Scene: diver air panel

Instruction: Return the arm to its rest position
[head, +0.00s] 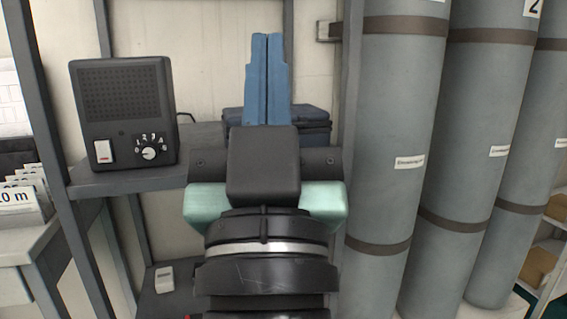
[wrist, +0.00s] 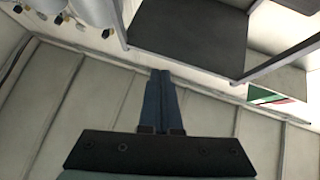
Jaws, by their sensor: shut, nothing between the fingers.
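My gripper (head: 267,38) stands in the middle of the head view, its two blue fingers pointing up and pressed together with nothing between them. In the wrist view my gripper (wrist: 161,72) also shows shut, against a background of pale panels. My black wrist and teal arm parts fill the lower middle of the head view. They hide part of the shelf behind.
A black speaker box (head: 124,115) with a dial sits on a grey shelf (head: 130,184) at left. A dark blue case (head: 312,125) lies behind my gripper. Tall grey cylinders (head: 398,120) stand close on the right. A white desk (head: 30,240) is at far left.

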